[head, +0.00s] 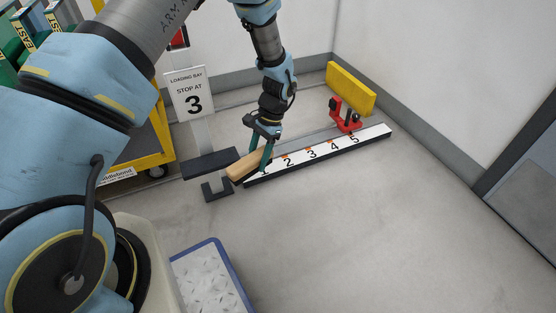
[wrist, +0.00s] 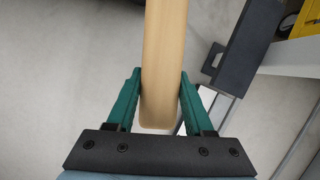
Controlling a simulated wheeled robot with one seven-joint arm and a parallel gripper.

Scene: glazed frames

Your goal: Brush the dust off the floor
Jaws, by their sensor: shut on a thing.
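My gripper (head: 261,154) is shut on a light wooden bar (head: 242,166), which looks like the brush's handle. In the wrist view the bar (wrist: 163,60) lies between the two green fingers of my gripper (wrist: 160,76) and runs out of the top of the picture. No bristles show in either view. In the head view the bar is at the near left end of the numbered strip, beside a dark-topped stand. I cannot tell whether it touches either. The grey floor (head: 330,225) is in view, but I cannot make out distinct dust on it.
The numbered white strip (head: 372,137) runs toward the back right, with a red fixture (head: 345,115) and yellow block (head: 351,88) behind. The dark stand (head: 211,163), sign (head: 189,92) and yellow cart (head: 152,140) are left. A blue-rimmed tray (head: 232,275) is in front. Floor at right is clear.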

